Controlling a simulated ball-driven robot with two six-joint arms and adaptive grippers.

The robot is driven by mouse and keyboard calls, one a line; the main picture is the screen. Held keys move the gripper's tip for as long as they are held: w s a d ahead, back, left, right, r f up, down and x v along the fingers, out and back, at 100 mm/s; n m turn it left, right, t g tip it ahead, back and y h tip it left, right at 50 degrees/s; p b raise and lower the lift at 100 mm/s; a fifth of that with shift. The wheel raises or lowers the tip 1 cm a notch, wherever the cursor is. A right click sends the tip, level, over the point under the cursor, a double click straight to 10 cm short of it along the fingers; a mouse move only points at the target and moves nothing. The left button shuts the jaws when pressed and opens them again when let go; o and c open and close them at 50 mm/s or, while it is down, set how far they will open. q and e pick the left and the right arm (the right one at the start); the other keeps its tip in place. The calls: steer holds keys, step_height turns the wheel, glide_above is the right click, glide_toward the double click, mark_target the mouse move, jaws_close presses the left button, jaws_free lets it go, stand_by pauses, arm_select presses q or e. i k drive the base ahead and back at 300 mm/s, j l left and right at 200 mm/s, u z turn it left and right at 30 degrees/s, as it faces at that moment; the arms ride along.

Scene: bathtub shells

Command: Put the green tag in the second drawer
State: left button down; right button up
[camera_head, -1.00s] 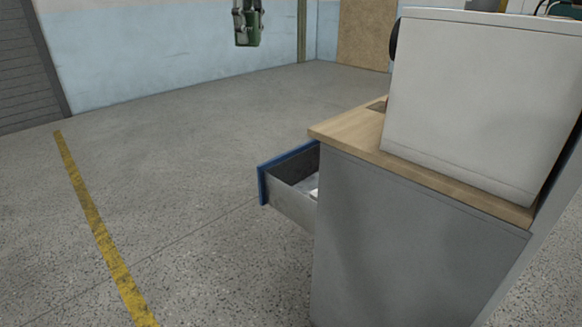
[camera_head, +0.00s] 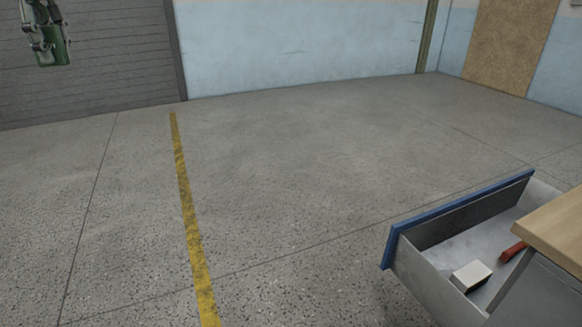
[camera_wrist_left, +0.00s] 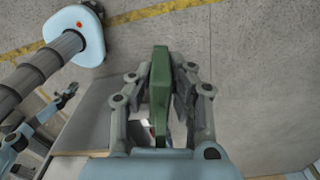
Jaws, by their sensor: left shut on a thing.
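My left gripper (camera_head: 46,40) is at the top left of the head view, shut on the green tag (camera_head: 54,52). In the left wrist view the tag (camera_wrist_left: 160,92) stands upright as a narrow green slab between the two fingers. An open drawer (camera_head: 455,222) with a blue front is at the lower right of the head view, well away from the gripper. A white block (camera_head: 471,277) and a red object (camera_head: 512,252) lie inside it. Its place in the stack is not visible. My right gripper (camera_wrist_left: 68,95) appears small at the left of the wrist view; its jaws are unclear.
The wooden top (camera_head: 560,232) of the cabinet cuts in at the right edge, above the drawer. The grey floor (camera_head: 300,190) is wide and clear, with a yellow line (camera_head: 187,205). A grey shutter (camera_head: 115,60) and a blue wall (camera_head: 300,45) stand behind.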

mark_target(493, 263)
steer(key=i+j+u, duration=0.1)
steer(key=i, duration=0.6)
steer(key=i+z, duration=0.15)
steer(key=z, duration=0.25)
steer(key=i+j+z, duration=0.1)
steer(key=z, duration=0.3)
steer(key=i+j+z, duration=0.1)
steer(key=i+z, duration=0.15)
steer(key=z, duration=0.15)
steer(key=i+j+z, duration=0.1)
steer(key=z, duration=0.3)
